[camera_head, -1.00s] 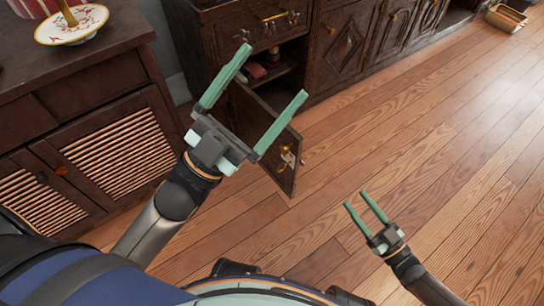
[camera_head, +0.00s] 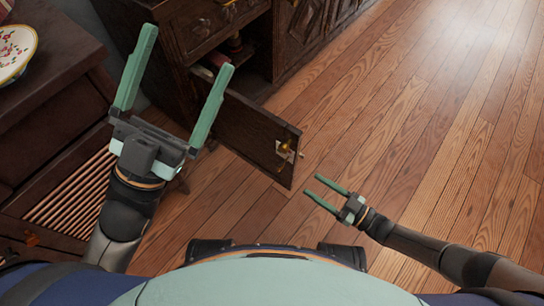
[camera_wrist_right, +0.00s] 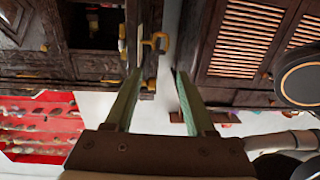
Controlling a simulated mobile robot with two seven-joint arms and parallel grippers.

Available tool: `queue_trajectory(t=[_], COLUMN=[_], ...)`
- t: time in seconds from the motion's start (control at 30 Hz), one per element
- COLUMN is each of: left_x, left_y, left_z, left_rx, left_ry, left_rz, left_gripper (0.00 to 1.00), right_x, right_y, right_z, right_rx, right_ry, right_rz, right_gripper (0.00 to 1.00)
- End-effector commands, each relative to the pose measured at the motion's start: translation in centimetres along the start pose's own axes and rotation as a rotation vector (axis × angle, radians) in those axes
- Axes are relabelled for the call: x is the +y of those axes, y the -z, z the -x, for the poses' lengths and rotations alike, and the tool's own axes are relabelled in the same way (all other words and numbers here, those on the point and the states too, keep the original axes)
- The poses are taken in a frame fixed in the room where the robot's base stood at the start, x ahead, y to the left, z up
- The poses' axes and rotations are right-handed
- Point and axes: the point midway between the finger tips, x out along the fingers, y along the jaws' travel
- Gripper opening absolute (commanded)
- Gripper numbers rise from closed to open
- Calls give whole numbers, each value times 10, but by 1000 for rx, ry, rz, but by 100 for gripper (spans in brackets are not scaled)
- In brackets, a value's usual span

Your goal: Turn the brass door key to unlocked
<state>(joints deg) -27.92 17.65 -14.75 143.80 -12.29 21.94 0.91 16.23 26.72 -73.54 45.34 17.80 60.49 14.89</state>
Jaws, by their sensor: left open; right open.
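The brass door key (camera_head: 285,147) sits in the lock near the free edge of the open dark wooden cabinet door (camera_head: 243,130). In the right wrist view the brass key (camera_wrist_right: 158,40) is ahead, just beyond the fingertips. My right gripper (camera_head: 312,184) is open and empty, pointing at the door's edge, a short way to the lower right of the key and apart from it. My left gripper (camera_head: 187,50) is open and empty, above the floor left of the door. The key's exact angle is too small to tell.
The dark cabinet (camera_head: 210,35) stands behind the open door, with a drawer above its open compartment. A sideboard with slatted doors (camera_head: 75,195) is at left, bearing a patterned plate (camera_head: 15,50). The wooden floor (camera_head: 430,120) to the right is clear.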

Motion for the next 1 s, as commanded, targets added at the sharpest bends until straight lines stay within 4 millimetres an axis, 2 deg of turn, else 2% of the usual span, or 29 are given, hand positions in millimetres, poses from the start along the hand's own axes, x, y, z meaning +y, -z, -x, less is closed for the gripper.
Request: queue_trajectory(t=[0.17,0.5,0.7,0.83,1.0], left_x=[1,8,12,13,13], left_y=[-2,-13,-20,-21,-22], left_z=[2,12,17,18,18], left_rx=[-1,-10,-14,-16,-16], left_ry=[0,-5,-10,-11,-12], left_rz=[0,-8,-16,-19,-19], left_gripper=[100,100,100,100,100], right_x=[0,0,0,-1,0], right_y=[-1,-2,-2,-2,-1], right_z=[-12,-80,-111,-121,-125], right_rx=[2,2,2,-1,-2], right_ry=[1,2,1,1,0], right_rz=[-1,1,0,-1,0], right_gripper=[55,55,55,55,55])
